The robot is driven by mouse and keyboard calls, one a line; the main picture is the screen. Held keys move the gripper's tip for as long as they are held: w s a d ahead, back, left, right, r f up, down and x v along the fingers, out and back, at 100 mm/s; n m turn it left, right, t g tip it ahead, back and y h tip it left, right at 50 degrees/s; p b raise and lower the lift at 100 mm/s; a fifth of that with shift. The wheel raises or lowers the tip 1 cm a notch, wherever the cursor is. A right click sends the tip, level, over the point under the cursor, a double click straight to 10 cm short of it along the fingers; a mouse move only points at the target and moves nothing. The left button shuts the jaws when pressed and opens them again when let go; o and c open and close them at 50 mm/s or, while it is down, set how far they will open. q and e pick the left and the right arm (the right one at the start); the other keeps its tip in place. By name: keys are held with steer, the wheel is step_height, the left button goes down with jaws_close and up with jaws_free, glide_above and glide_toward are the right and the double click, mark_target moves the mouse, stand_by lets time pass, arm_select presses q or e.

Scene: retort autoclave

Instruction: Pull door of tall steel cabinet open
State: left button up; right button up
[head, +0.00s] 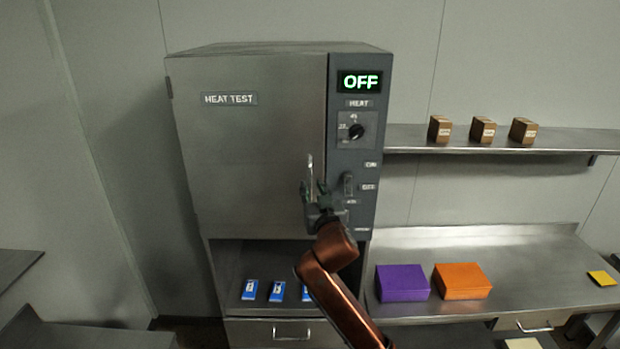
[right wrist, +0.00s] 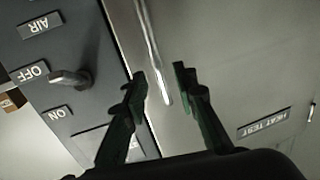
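The tall steel cabinet's door (head: 250,140) is a grey panel labelled HEAT TEST, and it looks closed. Its vertical bar handle (head: 309,172) is near the door's right edge. My right gripper (head: 315,190) is at the lower end of the handle. In the right wrist view the two fingers of my right gripper (right wrist: 160,78) are apart, with the lower end of the handle (right wrist: 152,50) between them in the picture. I cannot tell whether the fingers touch it. My left gripper is not in view.
The control panel (head: 362,215) right of the door has a knob (head: 356,131), a switch (head: 348,184) and a display reading OFF. Blue boxes (head: 277,291) sit in the open bay below. A purple box (head: 402,283) and an orange box (head: 461,281) stand on the right counter.

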mark_target(310, 182)
steer(key=shift+w+a+p, duration=0.2)
steer(key=shift+w+p, duration=0.1)
steer(key=shift+w, duration=0.75)
steer(key=shift+w+a+p, duration=0.2)
steer(key=shift+w+p, duration=0.05)
steer(key=shift+w, duration=0.8)
jaws_close()
